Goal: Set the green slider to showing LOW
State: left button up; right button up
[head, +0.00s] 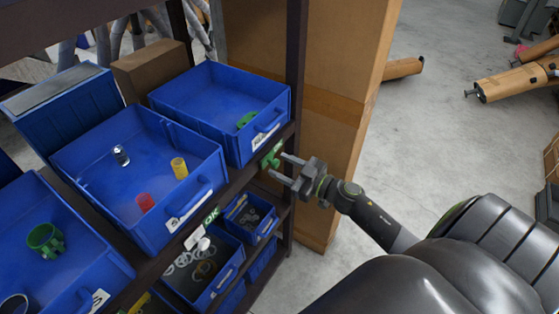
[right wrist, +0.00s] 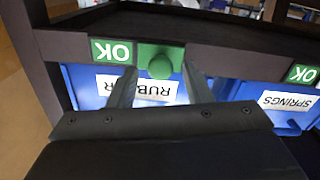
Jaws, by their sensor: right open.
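The green slider (head: 268,157) with a round knob sits on the dark shelf edge below the back right blue bin. In the right wrist view the slider (right wrist: 160,60) is a green plate beside a green OK sign (right wrist: 112,50), which reads upside down there. No LOW text shows. My right gripper (head: 277,166) is open at the slider. In the right wrist view its fingers (right wrist: 158,70) stand on either side of the knob, apart from it. Whether the fingertips reach past the knob is hard to tell. My left gripper is not in view.
A second OK sign (head: 211,215) is on the shelf edge to the left. Blue bins (head: 130,185) with small parts fill the shelf, and a bin of rings (head: 205,265) stands below. A tall cardboard box (head: 345,110) stands right of the shelf post.

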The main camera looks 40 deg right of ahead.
jog(key=shift+x, duration=0.75)
jog(key=shift+c, duration=0.5)
grip_shut()
